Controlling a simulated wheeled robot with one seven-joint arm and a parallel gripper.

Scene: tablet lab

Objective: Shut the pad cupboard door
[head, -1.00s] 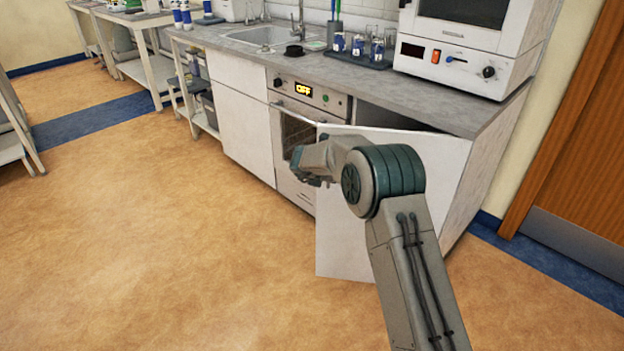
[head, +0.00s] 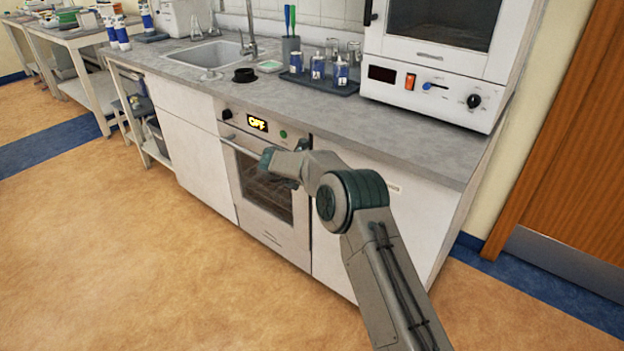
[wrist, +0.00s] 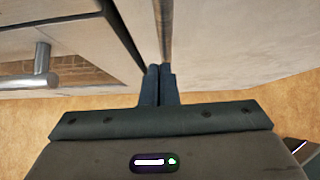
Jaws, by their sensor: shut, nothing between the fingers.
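The pad cupboard door (head: 335,245) is the white panel under the counter, right of the oven. In the head view it stands flush or nearly flush with the cupboard front; my arm covers part of it. In the wrist view the door (wrist: 225,45) fills the upper right, its brownish edge beside a dark narrow gap by the oven. My gripper (wrist: 158,72) is shut and empty, its fingertips at or very close to that door edge; I cannot tell whether they touch. In the head view the fingertips are hidden.
The oven (head: 262,185) with its bar handle is just left of the door; the handle (wrist: 42,68) is near my gripper in the wrist view. The counter (head: 400,130) overhangs the door and carries a white appliance (head: 430,90). The floor (head: 150,270) in front is clear.

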